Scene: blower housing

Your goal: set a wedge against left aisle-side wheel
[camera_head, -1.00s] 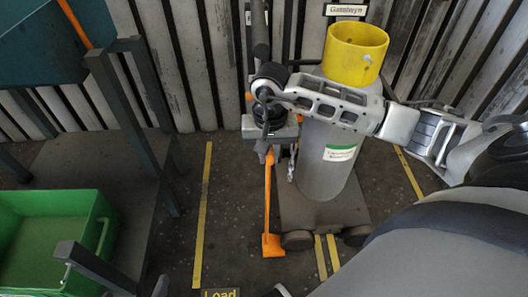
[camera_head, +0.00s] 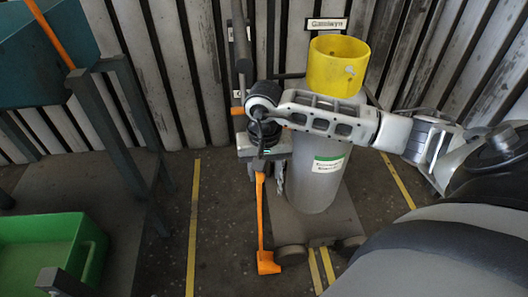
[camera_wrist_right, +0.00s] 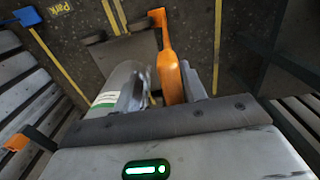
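An orange wedge (camera_head: 268,263) on a long orange handle hangs down to the floor beside the left aisle-side wheel (camera_head: 292,254) of a grey cart (camera_head: 318,222). I cannot tell whether wedge and wheel touch. My right gripper (camera_head: 261,165) is shut on the top of the handle, left of the cart's grey cylinder. In the right wrist view the handle (camera_wrist_right: 172,75) runs between the fingers, and the wedge's foot (camera_wrist_right: 157,18) lies near the dark cart wheels. The right aisle-side wheel (camera_head: 352,242) also shows. My left gripper is out of view.
The cart carries a tall grey cylinder (camera_head: 318,180) with a yellow collar (camera_head: 337,66), close to my right arm. A green bin (camera_head: 50,250) on a dark trolley stands at left. Yellow lines (camera_head: 193,225) mark the floor. A slatted wall is behind.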

